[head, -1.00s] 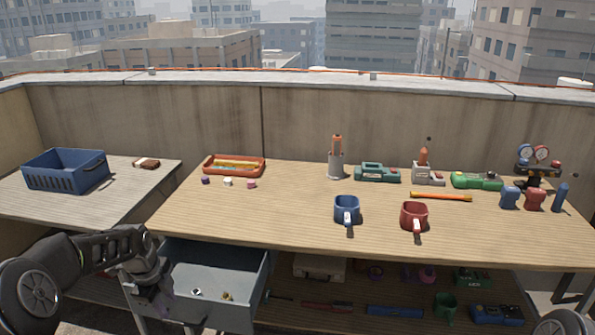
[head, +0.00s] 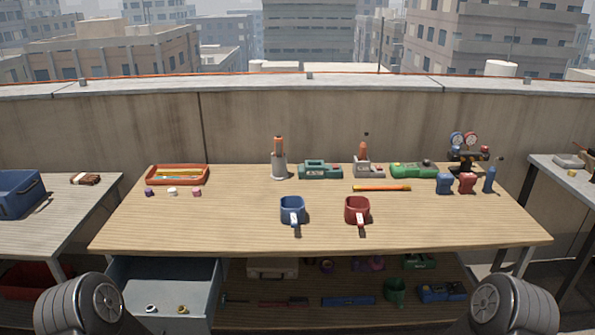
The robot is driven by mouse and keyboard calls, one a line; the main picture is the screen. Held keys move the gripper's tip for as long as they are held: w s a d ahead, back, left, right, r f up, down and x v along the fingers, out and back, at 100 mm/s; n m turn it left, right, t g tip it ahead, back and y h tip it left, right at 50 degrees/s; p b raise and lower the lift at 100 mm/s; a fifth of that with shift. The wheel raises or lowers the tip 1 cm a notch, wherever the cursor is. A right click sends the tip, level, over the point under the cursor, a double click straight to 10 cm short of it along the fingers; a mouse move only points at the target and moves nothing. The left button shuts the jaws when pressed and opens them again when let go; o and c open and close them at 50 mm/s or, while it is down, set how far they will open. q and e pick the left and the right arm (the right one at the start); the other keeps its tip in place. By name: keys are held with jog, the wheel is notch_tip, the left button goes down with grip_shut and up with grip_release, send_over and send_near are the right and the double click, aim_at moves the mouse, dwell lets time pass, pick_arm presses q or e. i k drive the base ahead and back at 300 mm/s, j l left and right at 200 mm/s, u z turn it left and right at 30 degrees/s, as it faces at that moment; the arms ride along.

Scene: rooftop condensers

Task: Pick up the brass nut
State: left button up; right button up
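The drawer (head: 205,272) under the left end of the main table stands open. Inside it lie a small brass-coloured piece (head: 182,309), which looks like the brass nut, and a small pale ring-shaped piece (head: 151,308) to its left. They lie apart on the drawer floor, and both are too small to make out exactly. Neither of my grippers shows; only rounded dark parts of my arms stand at the bottom left and bottom right.
A lower shelf with tools lies right of the drawer. Side tables stand left and right.

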aim_at(181, 309)
jog(key=u, duration=1.25)
jog(key=i+j, duration=0.4)
jog(key=i+j+z, duration=0.2)
jog(key=j, duration=0.15)
jog(key=z, duration=1.65)
